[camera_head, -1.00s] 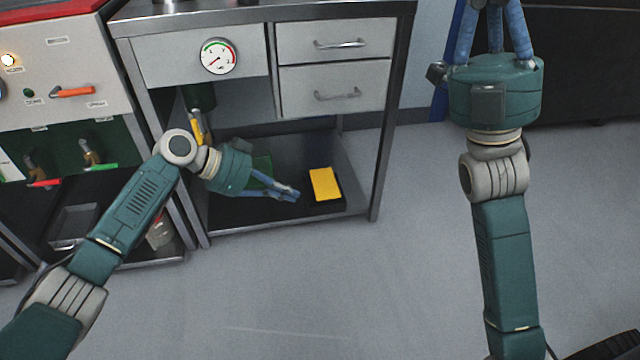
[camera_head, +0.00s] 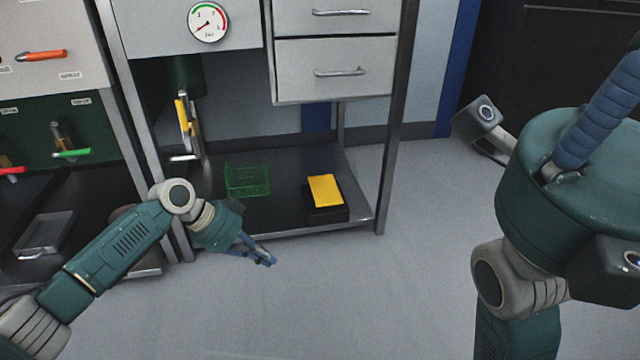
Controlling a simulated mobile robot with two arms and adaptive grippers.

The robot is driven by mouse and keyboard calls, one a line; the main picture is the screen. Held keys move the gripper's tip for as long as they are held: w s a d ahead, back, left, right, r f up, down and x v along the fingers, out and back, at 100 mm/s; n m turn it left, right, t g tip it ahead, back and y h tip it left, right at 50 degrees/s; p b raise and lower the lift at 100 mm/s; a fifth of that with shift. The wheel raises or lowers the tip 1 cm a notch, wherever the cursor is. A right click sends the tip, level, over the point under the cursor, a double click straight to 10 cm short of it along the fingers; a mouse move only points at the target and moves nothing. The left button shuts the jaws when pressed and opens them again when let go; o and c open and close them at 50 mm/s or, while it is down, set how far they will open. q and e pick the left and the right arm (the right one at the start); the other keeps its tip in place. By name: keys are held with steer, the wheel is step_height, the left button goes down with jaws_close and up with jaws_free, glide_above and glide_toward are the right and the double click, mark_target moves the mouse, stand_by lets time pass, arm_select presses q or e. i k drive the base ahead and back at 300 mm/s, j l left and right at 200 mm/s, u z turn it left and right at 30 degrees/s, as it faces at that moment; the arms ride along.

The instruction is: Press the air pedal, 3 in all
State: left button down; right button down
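The air pedal (camera_head: 325,190) has a yellow top plate on a black base. It sits on the dark lower shelf of the bench, near the front right corner. My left gripper (camera_head: 267,259) is in front of the shelf's front edge, to the left of the pedal and apart from it. Its blue fingers come together at the tips, with nothing between them. My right gripper (camera_head: 600,115) is large at the right edge, pointing up; its fingertips are out of frame. A round pressure gauge (camera_head: 208,22) is on the bench front, its needle at the low left.
A green wire basket (camera_head: 247,181) stands on the lower shelf (camera_head: 290,212), left of the pedal. The bench's right leg (camera_head: 391,150) rises beside the pedal. Drawers (camera_head: 335,70) hang above. The grey floor (camera_head: 380,300) in front is clear.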

mark_target(325, 191)
steer(key=i+l, duration=0.1)
steer(key=i, duration=0.55)
steer(key=i+l, duration=0.15)
steer(key=i, duration=0.5)
steer(key=i+l, duration=0.1)
steer(key=i, duration=0.6)
